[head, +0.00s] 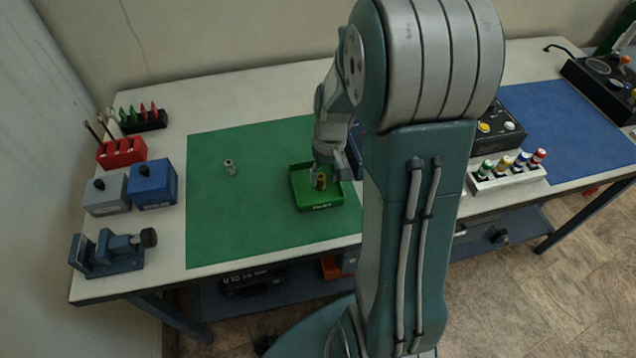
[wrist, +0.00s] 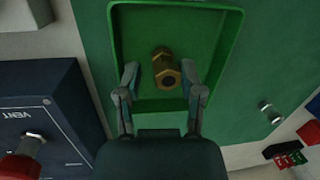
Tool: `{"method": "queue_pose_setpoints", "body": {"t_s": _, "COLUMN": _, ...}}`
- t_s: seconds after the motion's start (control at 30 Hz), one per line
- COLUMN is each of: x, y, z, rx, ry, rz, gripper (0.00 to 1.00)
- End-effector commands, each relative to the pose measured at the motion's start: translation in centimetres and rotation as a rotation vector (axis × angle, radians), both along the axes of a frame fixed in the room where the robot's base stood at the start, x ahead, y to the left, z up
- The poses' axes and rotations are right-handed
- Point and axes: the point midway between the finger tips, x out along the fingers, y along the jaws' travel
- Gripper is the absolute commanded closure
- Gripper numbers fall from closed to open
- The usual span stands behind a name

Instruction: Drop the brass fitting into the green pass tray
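The brass fitting (wrist: 165,68) is over the floor of the green pass tray (wrist: 232,25) in the wrist view and appears to lie in it. In the head view the fitting (head: 320,183) shows inside the tray (head: 318,207), towards its right side. My gripper (wrist: 160,75) is open, its two fingers spread with the fitting between and slightly beyond their tips. A clear gap shows at the left finger; the right fingertip is close to the fitting. In the head view my gripper (head: 326,167) is just above the tray, and its fingers are hard to make out.
A dark VENT panel (wrist: 45,130) with a red knob (wrist: 20,168) is close beside my gripper. Blue and grey boxes stand at the table's left. The mat's left half is mostly clear.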

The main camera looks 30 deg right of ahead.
Motion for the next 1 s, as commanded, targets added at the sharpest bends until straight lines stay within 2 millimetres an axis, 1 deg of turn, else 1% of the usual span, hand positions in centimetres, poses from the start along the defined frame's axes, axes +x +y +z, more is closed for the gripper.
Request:
{"method": "queue_pose_setpoints", "body": {"t_s": 0.37, "x": 0.0, "y": 0.0, "z": 0.1, "rx": 0.000, "ry": 0.000, "rz": 0.000, "gripper": 0.28}}
{"method": "queue_pose_setpoints", "body": {"t_s": 0.47, "x": 0.1, "y": -0.1, "z": 0.6, "rx": 0.000, "ry": -0.003, "rz": 0.000, "gripper": 0.28}}
{"method": "queue_pose_setpoints", "body": {"t_s": 0.57, "x": 0.3, "y": -0.3, "z": 2.0, "rx": -0.002, "ry": -0.005, "rz": -0.001, "gripper": 0.28}}
{"method": "queue_pose_setpoints", "body": {"t_s": 0.8, "x": 0.7, "y": -1.1, "z": 7.0, "rx": -0.003, "ry": -0.005, "rz": 0.000, "gripper": 0.28}}
{"method": "queue_pose_setpoints", "body": {"t_s": 1.0, "x": 1.0, "y": -1.6, "z": 10.4, "rx": -0.001, "ry": -0.003, "rz": 0.000, "gripper": 0.28}}
